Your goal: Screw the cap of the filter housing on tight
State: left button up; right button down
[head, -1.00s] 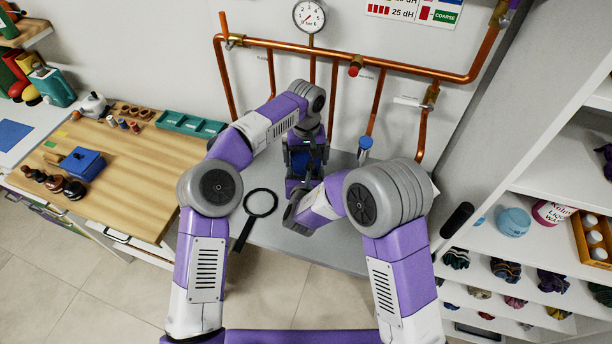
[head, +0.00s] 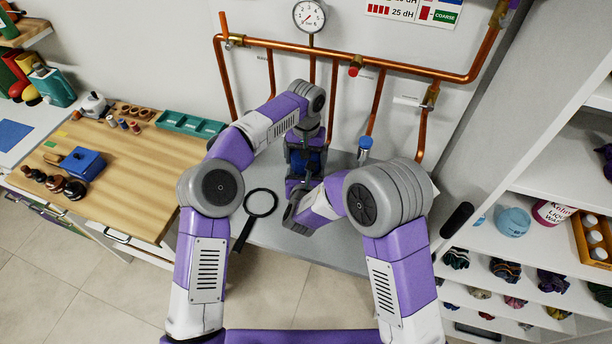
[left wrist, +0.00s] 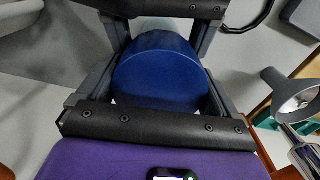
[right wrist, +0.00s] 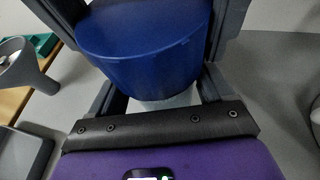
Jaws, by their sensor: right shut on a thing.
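The blue cap (head: 307,163) of the filter housing is at the middle of the grey bench, partly hidden by my arms. The left wrist view shows its round top (left wrist: 160,82), and the right wrist view its side (right wrist: 150,60). Below the cap a pale, clear housing body (right wrist: 165,102) shows. My left gripper (head: 306,152) comes from above and behind, with open fingers on either side of the cap. My right gripper (right wrist: 160,92) is low at the front, shut on the housing body under the cap. Its fingertips are mostly hidden in the head view. I cannot see the thread.
A second blue-capped vessel (head: 364,150) stands at the back right. Copper pipes (head: 340,60) run along the wall behind. A wooden worktop (head: 120,190) is at the left, shelves (head: 540,210) at the right.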

pick_arm(q)
jog(key=shift+o, duration=0.3)
jog(key=shift+r, duration=2.3)
notch_tip(320, 180, up, 3)
jog(key=n, duration=0.3)
jog(key=shift+r, duration=0.2)
jog(key=shift+f, duration=4.05)
